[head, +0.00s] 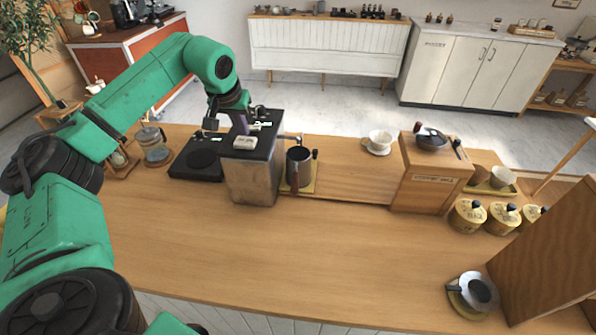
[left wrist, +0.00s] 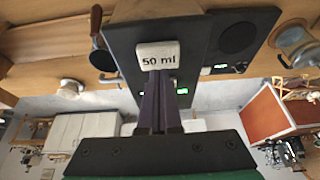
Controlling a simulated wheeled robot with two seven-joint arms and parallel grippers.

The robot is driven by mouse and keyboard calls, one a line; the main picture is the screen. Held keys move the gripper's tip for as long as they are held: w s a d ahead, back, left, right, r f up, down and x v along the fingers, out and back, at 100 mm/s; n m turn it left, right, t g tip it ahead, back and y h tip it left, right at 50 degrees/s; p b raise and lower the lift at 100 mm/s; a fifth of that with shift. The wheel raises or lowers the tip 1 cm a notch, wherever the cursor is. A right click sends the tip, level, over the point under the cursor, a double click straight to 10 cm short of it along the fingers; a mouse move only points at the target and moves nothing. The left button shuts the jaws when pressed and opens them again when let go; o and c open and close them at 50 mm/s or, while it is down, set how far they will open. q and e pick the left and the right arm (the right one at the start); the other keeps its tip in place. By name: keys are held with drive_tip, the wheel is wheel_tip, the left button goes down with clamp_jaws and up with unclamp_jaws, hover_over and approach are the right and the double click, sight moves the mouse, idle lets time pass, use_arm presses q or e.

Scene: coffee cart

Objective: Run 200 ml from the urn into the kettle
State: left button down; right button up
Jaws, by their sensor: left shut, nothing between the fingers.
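The urn (head: 250,180) is a metal box with a black top, standing on the wooden counter. A pale button (head: 245,142) sits on its top and reads "50 ml" in the left wrist view (left wrist: 157,54). The dark kettle (head: 299,166), with a brown handle, stands on a mat at the urn's right side, by its tap (head: 290,137). My left gripper (head: 241,127) is shut and empty, its purple fingers pointing down at the button. In the left wrist view the fingertips (left wrist: 159,76) meet the button's edge; I cannot tell whether they touch it. The water level is hidden.
A black scale (head: 197,163) and a glass server (head: 153,146) stand left of the urn. A white dripper (head: 379,141) and a wooden box (head: 428,175) stand to the right. The front counter is clear.

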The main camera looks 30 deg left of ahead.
use_arm(q)
drive_tip(key=shift+f+b, duration=0.55)
drive_tip(key=shift+f, duration=0.45)
drive_tip(key=shift+r+p, duration=1)
drive_tip(key=shift+p, duration=0.05)
idle(1.0)
